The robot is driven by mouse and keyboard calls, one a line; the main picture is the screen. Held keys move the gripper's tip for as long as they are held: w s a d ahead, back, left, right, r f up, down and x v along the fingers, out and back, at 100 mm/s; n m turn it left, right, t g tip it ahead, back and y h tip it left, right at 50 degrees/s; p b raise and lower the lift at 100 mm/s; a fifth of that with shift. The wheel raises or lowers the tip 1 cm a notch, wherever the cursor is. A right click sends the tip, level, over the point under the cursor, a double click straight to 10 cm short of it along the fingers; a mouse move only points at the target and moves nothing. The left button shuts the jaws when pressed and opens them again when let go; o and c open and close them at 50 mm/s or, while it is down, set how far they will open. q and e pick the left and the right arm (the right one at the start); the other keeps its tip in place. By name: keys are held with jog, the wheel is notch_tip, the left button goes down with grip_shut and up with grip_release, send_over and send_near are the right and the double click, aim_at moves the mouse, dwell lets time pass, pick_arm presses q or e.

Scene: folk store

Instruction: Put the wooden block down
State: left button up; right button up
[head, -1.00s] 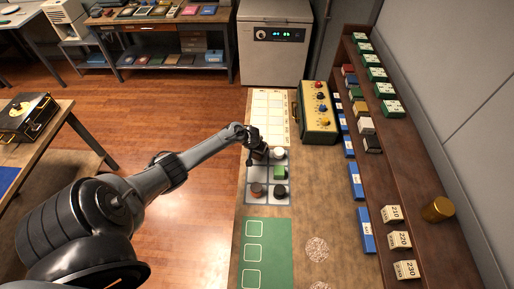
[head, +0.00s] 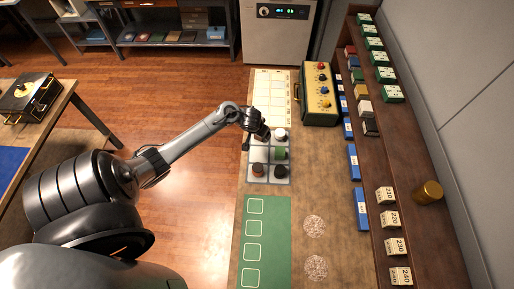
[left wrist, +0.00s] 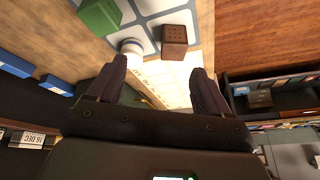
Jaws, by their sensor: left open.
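The brown wooden block (left wrist: 174,42), a cube with small dots on top, sits on a tile of the grey grid tray (left wrist: 155,8) in the left wrist view. My left gripper (left wrist: 158,70) is open, with its fingers apart and the block beyond their tips, clear of both. In the head view my left gripper (head: 262,132) is over the tray's upper-left cell and mostly hides the block. A white cylinder (head: 280,135) stands in the cell to the right, with a green block (head: 280,153) below it. My right gripper is not in view.
A round brown piece (head: 258,171) and a black piece (head: 281,171) occupy the tray's bottom row. A yellow-green box with knobs (head: 320,95) stands behind to the right. A green mat (head: 275,240) lies in front. Blue blocks (head: 354,162) line the shelf edge.

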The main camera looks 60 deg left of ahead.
pick_arm(q)
jog(key=s+d+m, duration=0.3)
jog(key=s+d, duration=0.1)
jog(key=d, duration=0.7)
jog(key=s+d+r+m+h, duration=0.1)
jog(key=s+d+r+m, duration=0.1)
jog(key=s+d+r, duration=0.3)
jog(key=s+d+r+m+h, duration=0.2)
jog(key=s+d+r, duration=0.3)
jog(key=s+d, duration=0.4)
jog(key=d, duration=0.4)
jog(key=shift+d+r, duration=0.25)
jog(key=shift+d, duration=0.15)
